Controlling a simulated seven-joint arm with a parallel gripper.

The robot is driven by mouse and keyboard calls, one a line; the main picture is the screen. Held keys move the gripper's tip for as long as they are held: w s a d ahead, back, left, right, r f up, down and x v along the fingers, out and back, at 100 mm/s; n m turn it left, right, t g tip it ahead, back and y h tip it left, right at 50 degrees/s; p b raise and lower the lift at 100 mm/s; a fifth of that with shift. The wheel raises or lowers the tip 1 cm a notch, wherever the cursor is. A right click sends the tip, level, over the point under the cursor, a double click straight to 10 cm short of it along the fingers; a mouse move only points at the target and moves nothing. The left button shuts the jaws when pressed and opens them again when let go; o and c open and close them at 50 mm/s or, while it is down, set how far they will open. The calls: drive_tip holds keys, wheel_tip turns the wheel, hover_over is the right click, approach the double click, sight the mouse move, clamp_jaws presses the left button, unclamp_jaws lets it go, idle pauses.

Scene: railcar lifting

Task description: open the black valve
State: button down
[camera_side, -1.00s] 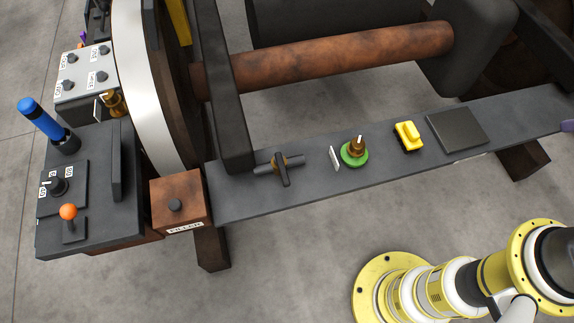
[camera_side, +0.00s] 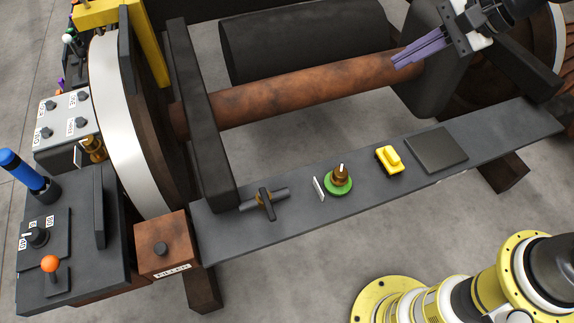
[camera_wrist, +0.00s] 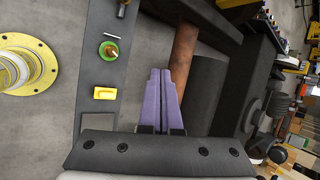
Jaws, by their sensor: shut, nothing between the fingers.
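My gripper (camera_side: 396,62) has purple fingers and is at the upper right of the side view, above the rusty axle, far from the valve. In the wrist view its fingers (camera_wrist: 160,72) lie together, shut and empty.
On the shelf stand a white plate (camera_side: 319,188), a green-based brass knob (camera_side: 339,182), a yellow block (camera_side: 389,160) and a dark square pad (camera_side: 437,150). A dark upright beam (camera_side: 200,120) rises close behind the valve. A rusty filler box (camera_side: 168,243) stands left.

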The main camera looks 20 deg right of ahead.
sight(268, 205)
drive_tip(key=w+a+f+m+g, duration=0.2)
drive_tip(key=w+a+f, duration=0.2)
drive_tip(key=a+f, duration=0.3)
drive_tip(key=s+a+f+g, duration=0.1)
drive_tip(key=a+f, duration=0.3)
drive_tip(key=f, duration=0.6)
drive_tip(key=s+a+f+g, duration=0.2)
drive_tip(key=a+f, duration=0.1)
drive_tip(key=f, duration=0.7)
drive_tip(key=shift+s+a+f+m+g, duration=0.15)
drive_tip(key=shift+s+a+m+g, duration=0.15)
drive_tip(key=shift+s+a+m, duration=0.1)
drive_tip(key=x, duration=0.9)
drive_tip(key=shift+d+f, duration=0.2)
drive_tip(key=shift+d, duration=0.05)
drive_tip(key=a, duration=0.3)
drive_tip(key=shift+a+f, duration=0.1)
drive_tip(key=shift+f, duration=0.25)
drive_tip(key=shift+a, duration=0.6)
